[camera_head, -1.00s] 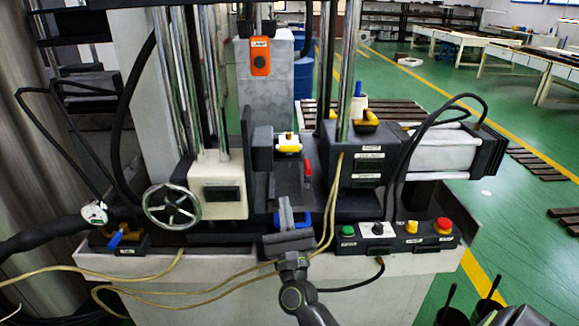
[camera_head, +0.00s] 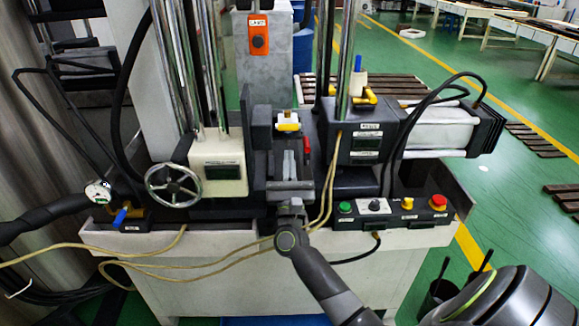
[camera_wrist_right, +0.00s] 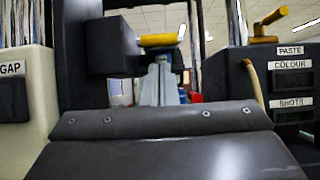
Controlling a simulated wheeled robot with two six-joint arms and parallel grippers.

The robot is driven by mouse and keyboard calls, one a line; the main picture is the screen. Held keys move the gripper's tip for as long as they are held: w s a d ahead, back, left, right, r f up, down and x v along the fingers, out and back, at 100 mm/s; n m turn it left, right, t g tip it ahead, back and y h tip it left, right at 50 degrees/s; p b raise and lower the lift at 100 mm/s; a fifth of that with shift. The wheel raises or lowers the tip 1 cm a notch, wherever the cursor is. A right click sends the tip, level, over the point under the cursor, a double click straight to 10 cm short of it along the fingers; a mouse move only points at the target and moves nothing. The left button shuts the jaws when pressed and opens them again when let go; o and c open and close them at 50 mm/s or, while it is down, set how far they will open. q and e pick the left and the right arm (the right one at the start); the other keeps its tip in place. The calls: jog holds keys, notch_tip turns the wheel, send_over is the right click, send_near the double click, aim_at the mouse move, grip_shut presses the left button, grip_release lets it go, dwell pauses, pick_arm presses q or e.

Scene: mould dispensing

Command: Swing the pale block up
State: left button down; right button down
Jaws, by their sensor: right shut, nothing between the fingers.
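The pale block (camera_head: 288,117), small and white with a yellow front, sits in the middle of the machine between the dark uprights. In the right wrist view, a yellow bar (camera_wrist_right: 160,40) shows above and beyond my fingertips. I take it to be part of this block. My right gripper (camera_head: 282,164) is shut and empty, its two pale fingers side by side, in front of and below the block in the head view. Its fingers also show in the right wrist view (camera_wrist_right: 158,84). I cannot tell whether they touch the block.
A cream housing (camera_head: 217,155) with a handwheel (camera_head: 173,187) stands left. The dark display housing (camera_head: 362,140) stands right. A button panel (camera_head: 395,209) lies at the front right. Beige cables (camera_head: 225,246) hang across the front edge. A red piece (camera_head: 306,145) is right of the fingers.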

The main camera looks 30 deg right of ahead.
aim_at(288, 121)
jog(key=shift+p+x, duration=0.7)
jog(key=shift+x, duration=1.65)
